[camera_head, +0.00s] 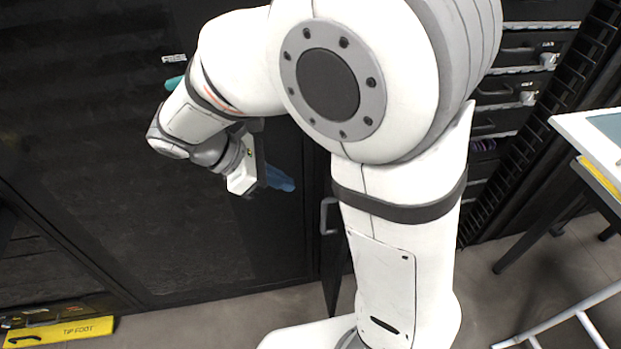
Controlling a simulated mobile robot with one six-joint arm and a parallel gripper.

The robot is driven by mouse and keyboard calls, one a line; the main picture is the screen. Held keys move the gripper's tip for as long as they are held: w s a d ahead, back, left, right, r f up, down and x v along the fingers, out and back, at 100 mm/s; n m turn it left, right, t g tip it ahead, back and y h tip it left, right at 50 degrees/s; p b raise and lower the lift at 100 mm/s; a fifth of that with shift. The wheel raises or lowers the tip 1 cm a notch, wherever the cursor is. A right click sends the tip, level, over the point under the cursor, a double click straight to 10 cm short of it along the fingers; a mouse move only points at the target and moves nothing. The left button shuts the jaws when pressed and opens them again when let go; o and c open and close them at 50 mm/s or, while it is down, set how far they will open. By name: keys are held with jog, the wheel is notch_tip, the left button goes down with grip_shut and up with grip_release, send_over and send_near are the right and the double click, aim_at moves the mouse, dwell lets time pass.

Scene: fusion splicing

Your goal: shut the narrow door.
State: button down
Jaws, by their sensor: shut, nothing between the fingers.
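The narrow door (334,262) is dark and stands ajar behind my arm, its lower edge jutting out over the floor. A grey handle (325,215) shows on it, just left of my arm. My arm hides much of this door, so I cannot tell how wide it is open. My gripper (285,183) is shut, with blue fingertips together and nothing between them. It points right and is to the left of the handle, apart from it in the picture, in front of a wide dark panel (215,235).
An open rack with several drawer units (510,90) stands at the right behind my arm. A white-topped table (590,130) and a pale metal frame (565,318) are at the right. A yellow "TIP FOOT" piece (75,331) lies at lower left. Some floor (215,325) is clear.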

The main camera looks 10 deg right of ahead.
jog(key=d+r+x, duration=0.2)
jog(key=x, duration=1)
